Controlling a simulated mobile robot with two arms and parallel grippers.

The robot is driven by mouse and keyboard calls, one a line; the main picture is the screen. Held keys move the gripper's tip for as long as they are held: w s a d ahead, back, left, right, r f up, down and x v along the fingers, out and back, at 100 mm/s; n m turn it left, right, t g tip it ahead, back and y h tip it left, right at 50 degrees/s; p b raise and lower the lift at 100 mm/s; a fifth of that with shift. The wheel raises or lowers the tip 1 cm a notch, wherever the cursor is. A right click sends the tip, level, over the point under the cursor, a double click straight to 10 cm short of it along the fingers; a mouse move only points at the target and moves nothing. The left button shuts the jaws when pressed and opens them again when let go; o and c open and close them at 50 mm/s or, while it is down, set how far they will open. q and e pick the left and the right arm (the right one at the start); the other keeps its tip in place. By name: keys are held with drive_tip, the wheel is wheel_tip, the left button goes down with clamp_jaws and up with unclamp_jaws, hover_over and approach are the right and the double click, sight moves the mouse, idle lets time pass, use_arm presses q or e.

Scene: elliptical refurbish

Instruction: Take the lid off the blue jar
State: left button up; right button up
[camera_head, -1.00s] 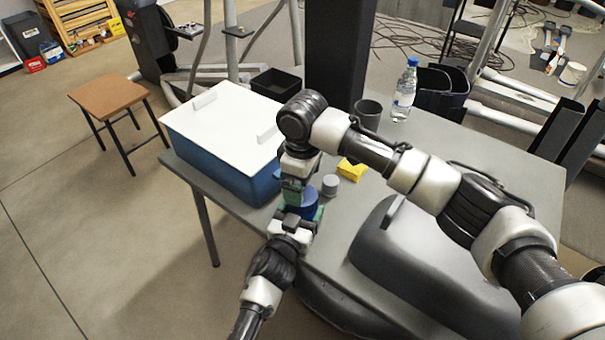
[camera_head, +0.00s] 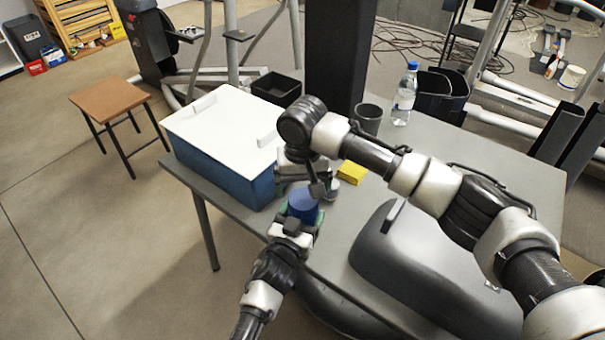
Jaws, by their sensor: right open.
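The blue jar (camera_head: 302,204) stands near the table's left front edge. Its top looks blue, and I cannot tell at this size where the lid ends and the jar begins. My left gripper (camera_head: 304,214) comes in from below, with its green-padded fingers on both sides of the jar, shut on it. My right gripper (camera_head: 306,186) is just behind and above the jar, open, with a dark finger hanging close to the jar's top right. Its other finger is partly hidden. I cannot tell whether it touches the jar.
A small grey cylinder (camera_head: 332,189) is partly hidden behind my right gripper, with a yellow block (camera_head: 352,172) beside it. A blue bin with a white lid (camera_head: 222,125) stands at left. A dark cup (camera_head: 368,118) and bottle (camera_head: 405,95) are behind. A grey rounded shell (camera_head: 400,260) fills the front right.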

sight(302, 198)
drive_tip(key=shift+f, duration=2.4)
drive_tip(key=c, duration=0.9)
drive_tip(key=shift+s+a+n, duration=0.1)
drive_tip(key=shift+n, duration=1.6)
drive_tip(key=shift+c, duration=0.2)
drive_tip(key=o, duration=1)
drive_tip(key=shift+r, duration=0.1)
